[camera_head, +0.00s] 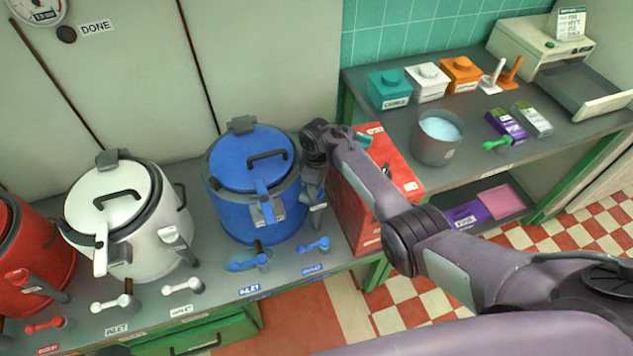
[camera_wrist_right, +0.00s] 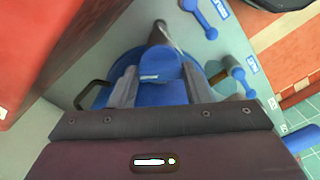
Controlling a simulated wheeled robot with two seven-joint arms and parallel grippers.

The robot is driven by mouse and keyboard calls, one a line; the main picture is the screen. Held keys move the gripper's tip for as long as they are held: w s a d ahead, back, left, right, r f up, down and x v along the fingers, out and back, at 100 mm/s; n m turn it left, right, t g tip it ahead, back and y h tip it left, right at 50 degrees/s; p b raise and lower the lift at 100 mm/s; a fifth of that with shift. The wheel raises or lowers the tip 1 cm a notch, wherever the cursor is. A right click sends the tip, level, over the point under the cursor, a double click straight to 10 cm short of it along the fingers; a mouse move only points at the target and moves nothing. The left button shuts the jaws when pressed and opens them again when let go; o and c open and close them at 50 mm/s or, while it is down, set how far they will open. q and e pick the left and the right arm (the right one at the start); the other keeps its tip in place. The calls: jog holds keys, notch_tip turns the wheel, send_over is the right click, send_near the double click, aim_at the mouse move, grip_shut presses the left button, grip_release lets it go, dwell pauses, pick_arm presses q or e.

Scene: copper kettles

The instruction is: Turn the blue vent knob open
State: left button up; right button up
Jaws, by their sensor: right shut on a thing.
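The blue kettle (camera_head: 228,205) stands on the grey counter, lid closed, its black lid handle upright. My right gripper (camera_head: 313,190) reaches in from the right and is at the kettle's right side. In the right wrist view, the two grey fingers of my right gripper (camera_wrist_right: 160,85) are on either side of a blue knob (camera_wrist_right: 158,65) with a small white label. The gripper is shut on it. In the head view my wrist and fingers hide this knob, and its turn angle cannot be told. My left gripper is not in view.
Two blue levers (camera_head: 248,263) (camera_head: 313,245) sit on the counter in front of the kettle. A red box (camera_head: 360,205) stands close to the right of my gripper. A white kettle (camera_head: 150,230) and a red kettle (camera_head: 25,245) stand to the left.

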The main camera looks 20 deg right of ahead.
jog(key=n, duration=0.3)
jog(key=shift+n, duration=2.1)
jog(key=o, duration=1)
notch_tip(320, 180, up, 8)
jog(key=shift+f+p, duration=0.1)
jog(key=shift+p, duration=0.5)
